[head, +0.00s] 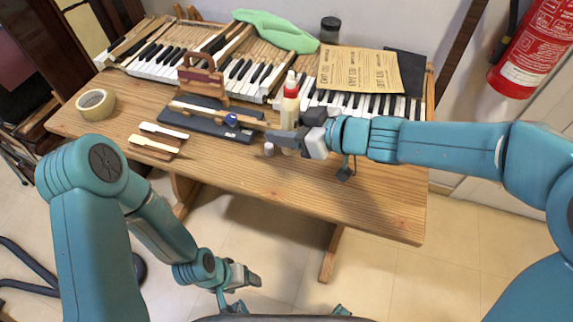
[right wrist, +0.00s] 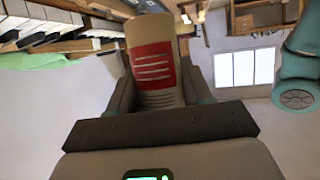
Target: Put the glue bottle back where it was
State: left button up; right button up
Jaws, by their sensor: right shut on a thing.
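The glue bottle (head: 290,104) is cream with a red top band and a white nozzle. It stands upright at the middle of the wooden table, in front of the keyboard. My right gripper (head: 291,138) is shut on its lower part. In the right wrist view the bottle (right wrist: 152,68), with its red label, sits between the two fingers (right wrist: 158,92). I cannot tell whether its base touches the table. My left gripper (head: 238,278) is low in front of the table, away from the bottle; its finger opening is unclear.
A dark tray (head: 205,122) with a wooden key piece lies left of the bottle. A small pale cap (head: 268,148) is close in front. Loose keys (head: 158,140) and a tape roll (head: 96,104) lie left. The front right of the table (head: 370,200) is clear.

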notch_tip(320, 180, down, 4)
jog(key=shift+s+a+f+b, duration=0.1)
jog(key=shift+b, duration=0.6)
jog(key=shift+f, duration=0.25)
notch_tip(320, 180, down, 4)
jog(key=shift+r+b, duration=0.15)
jog(key=shift+b, duration=1)
jog(key=shift+f, duration=0.3)
jog(key=shift+r, duration=0.1)
jog(key=o, duration=1)
pick_arm(q)
jog(key=f, duration=0.5)
jog(key=shift+s, duration=0.25)
pick_arm(e)
jog(key=shift+o, duration=0.2)
